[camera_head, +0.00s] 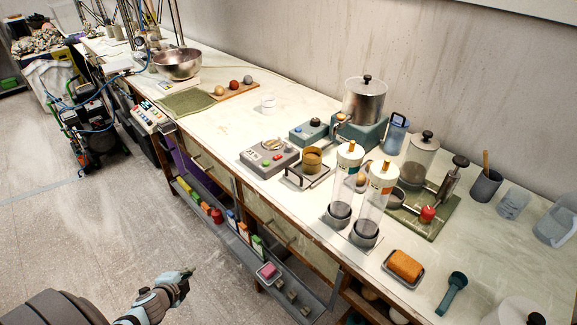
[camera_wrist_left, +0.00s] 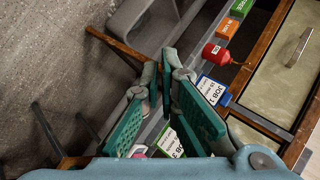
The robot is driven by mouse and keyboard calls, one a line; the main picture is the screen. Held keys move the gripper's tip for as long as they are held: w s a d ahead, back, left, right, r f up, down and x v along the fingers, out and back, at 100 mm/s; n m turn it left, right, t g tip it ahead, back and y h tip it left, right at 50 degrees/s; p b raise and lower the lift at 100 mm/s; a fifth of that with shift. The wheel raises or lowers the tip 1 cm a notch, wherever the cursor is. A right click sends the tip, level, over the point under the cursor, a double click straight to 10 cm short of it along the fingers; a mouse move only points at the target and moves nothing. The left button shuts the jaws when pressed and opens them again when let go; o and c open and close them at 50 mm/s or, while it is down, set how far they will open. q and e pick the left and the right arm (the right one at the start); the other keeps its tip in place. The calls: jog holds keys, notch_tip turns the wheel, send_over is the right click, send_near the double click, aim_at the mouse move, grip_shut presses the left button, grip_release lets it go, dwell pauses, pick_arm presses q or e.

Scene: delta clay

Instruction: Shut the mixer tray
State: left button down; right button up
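I cannot say for certain which part is the mixer tray. A teal machine (camera_head: 358,133) with a lidded metal pot (camera_head: 365,101) stands at the back of the bench. In front of it, a small dark-framed tray (camera_head: 308,176) sticks out under a tan cup (camera_head: 312,160). My left gripper (camera_head: 188,272) is low over the floor, in front of the bench and well apart from these things. In the left wrist view its teal-padded fingers (camera_wrist_left: 160,75) converge at the tips, with nothing visible held. My right gripper is out of view.
A grey control box (camera_head: 269,157) is left of the cup. Two tall clear cylinders (camera_head: 374,205) stand on its right. A low grey shelf (camera_head: 225,238) with boxes runs along the bench front, close to my left gripper. The floor (camera_head: 85,235) at left is clear.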

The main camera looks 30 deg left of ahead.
pick_arm(q)
jog(key=w+d+r+m+t+h+p, duration=0.1)
jog(key=w+d+r+m+t+h, duration=0.1)
jog(key=w+r+m, duration=0.45)
jog(key=w+d+r+m+t+h, duration=0.1)
jog(key=w+d+r+m+t, duration=0.2)
jog(key=r, duration=0.6)
jog(key=w+d+r+m+t+h+p, duration=0.1)
jog(key=w+r+m+h, duration=0.1)
jog(key=w+r+m, duration=0.35)
jog(key=d+r+m+h, duration=0.4)
jog(key=d+r+m, duration=0.6)
jog(key=m, duration=0.4)
jog(key=x, duration=0.4)
jog(key=f+x, duration=0.1)
jog(key=x, duration=0.8)
jog(key=shift+d+f, duration=0.2)
jog(key=shift+f, duration=0.25)
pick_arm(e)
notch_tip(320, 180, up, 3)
